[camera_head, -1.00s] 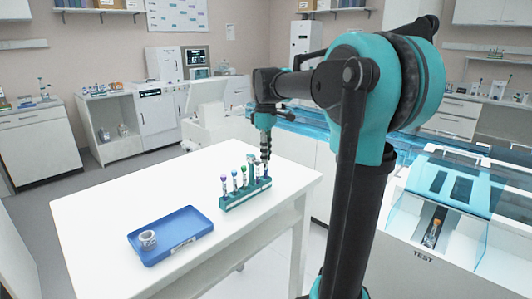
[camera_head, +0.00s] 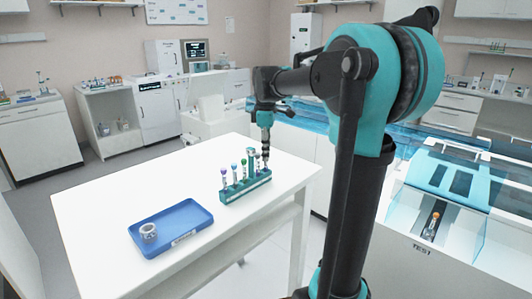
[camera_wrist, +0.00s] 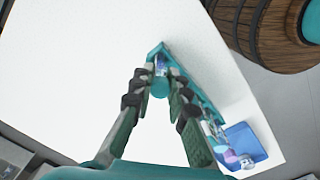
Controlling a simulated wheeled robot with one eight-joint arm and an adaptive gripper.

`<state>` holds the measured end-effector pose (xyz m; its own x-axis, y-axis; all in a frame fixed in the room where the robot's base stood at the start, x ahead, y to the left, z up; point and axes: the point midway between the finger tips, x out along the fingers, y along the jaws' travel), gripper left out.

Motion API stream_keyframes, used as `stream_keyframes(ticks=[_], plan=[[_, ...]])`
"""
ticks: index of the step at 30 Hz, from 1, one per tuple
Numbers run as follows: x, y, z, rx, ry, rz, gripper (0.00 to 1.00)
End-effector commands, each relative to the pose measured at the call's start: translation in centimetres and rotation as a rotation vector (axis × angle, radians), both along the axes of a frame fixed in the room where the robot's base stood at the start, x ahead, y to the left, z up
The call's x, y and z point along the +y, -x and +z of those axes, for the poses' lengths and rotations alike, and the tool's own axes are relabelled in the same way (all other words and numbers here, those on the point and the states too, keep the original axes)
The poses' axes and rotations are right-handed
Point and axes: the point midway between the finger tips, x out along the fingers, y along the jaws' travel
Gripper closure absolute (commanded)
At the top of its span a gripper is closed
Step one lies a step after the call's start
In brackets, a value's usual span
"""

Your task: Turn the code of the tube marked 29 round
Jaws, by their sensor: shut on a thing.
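A teal rack (camera_head: 246,191) stands on the white table and holds several upright tubes with coloured caps. My gripper (camera_head: 265,158) points down at the rack's far right end, shut on a tube there. In the wrist view my gripper (camera_wrist: 163,84) has its two dark fingers around a teal-capped tube (camera_wrist: 160,88), with a bit of its label in sight. Whether this tube still touches its slot I cannot tell. The other tubes stand along the rack, among them a purple-capped one (camera_head: 224,173). No number 29 can be read on any label.
A blue tray (camera_head: 178,240) with a label on its front edge lies at the table's near left and holds a roll-like grey-white item (camera_head: 148,231). The white table (camera_head: 95,215) is clear around tray and rack. A device marked TEST (camera_head: 425,245) stands at the right.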

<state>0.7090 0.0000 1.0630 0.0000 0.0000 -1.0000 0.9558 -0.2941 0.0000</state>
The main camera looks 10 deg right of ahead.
Motion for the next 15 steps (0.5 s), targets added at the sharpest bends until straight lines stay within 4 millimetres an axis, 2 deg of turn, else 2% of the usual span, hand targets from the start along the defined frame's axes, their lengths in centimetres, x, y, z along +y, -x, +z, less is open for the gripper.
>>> stream_keyframes(ticks=[15], plan=[[0.01, -0.01, 0.00, 0.000, 0.000, 0.666, 1.00]])
